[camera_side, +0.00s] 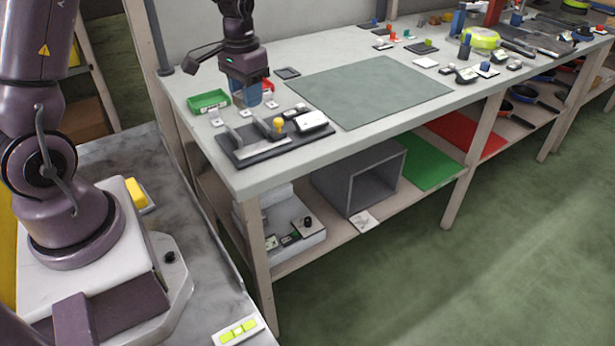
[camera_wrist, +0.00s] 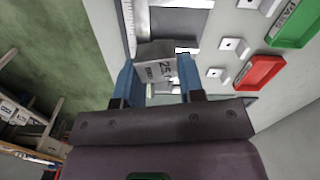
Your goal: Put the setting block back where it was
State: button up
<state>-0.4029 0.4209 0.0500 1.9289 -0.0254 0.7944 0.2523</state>
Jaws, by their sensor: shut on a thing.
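My gripper (camera_side: 246,98) is over the left end of the workbench, near the small trays. In the wrist view its two blue fingers (camera_wrist: 157,78) are shut on the setting block (camera_wrist: 155,71), a grey block with a pale face marked "25". In the side view the fingers hide most of the block. Beyond the block in the wrist view lies a pale metal part on a dark base (camera_wrist: 178,22). I cannot tell whether the block touches any surface.
A green tray (camera_side: 208,101) and a red tray (camera_wrist: 260,72) are close to the gripper, with small white brackets (camera_wrist: 234,45) beside them. A black fixture with a yellow knob (camera_side: 278,124) and a white device (camera_side: 312,121) stand in front. The green mat (camera_side: 370,90) is clear.

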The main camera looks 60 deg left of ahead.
jog(key=w+d+m, duration=0.1)
jog(key=d+m, duration=0.1)
jog(key=d, duration=1.5)
send_over(246, 136)
jog(key=shift+r, duration=0.25)
notch_tip(246, 136, down, 10)
jog(key=shift+r, duration=0.2)
jog(key=shift+f, duration=0.2)
jog(key=o, duration=1.1)
jog(key=shift+c, duration=0.2)
